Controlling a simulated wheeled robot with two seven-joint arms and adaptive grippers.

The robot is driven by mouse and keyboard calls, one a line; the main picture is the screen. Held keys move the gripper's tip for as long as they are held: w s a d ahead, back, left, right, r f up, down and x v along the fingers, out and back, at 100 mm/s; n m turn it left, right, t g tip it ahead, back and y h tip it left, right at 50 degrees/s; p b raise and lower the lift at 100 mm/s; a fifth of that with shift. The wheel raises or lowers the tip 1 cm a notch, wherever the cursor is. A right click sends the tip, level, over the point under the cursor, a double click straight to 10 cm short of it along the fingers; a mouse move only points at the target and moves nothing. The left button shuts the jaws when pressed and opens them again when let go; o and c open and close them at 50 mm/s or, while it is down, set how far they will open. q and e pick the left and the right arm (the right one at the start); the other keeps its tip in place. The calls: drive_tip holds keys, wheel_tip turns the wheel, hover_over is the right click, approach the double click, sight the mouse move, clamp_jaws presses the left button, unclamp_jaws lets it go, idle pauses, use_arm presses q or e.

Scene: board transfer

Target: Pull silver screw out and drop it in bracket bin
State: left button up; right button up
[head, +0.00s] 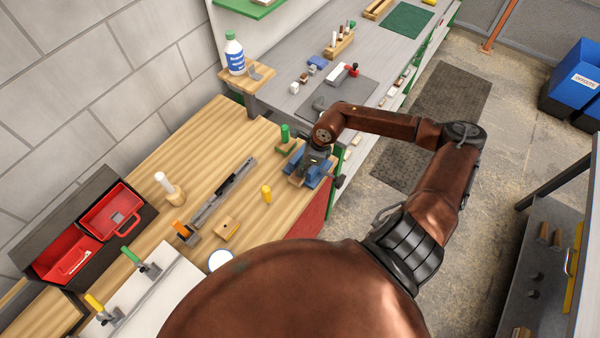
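My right gripper (314,162) is over a blue vise (323,181) at the right edge of the wooden bench. It hides part of the vise, and its fingers are too small and dark to read. I cannot make out the silver screw; it may be hidden by the gripper. Two red bins sit in a dark case at the bench's left: an upper bin (101,225) with a grey piece in it, and a lower bin (50,269). I cannot tell which is the bracket bin. My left gripper is out of view.
A green-topped piece (285,132) stands left of the vise. A yellow piece (266,194), a long dark metal rail (222,192) and a white-handled tool on a wooden block (174,195) lie between vise and bins. Clamps hold a white board (165,290) in front.

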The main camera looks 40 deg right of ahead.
clamp_jaws()
drive_tip(key=shift+r, duration=0.4)
drive_tip(key=shift+r+p, duration=0.5)
drive_tip(key=shift+r, duration=0.2)
drive_tip(key=shift+r, duration=0.15)
drive_tip(key=shift+r+p, duration=1.1)
drive_tip(key=shift+r, duration=1.05)
drive_tip(key=shift+s, duration=0.1)
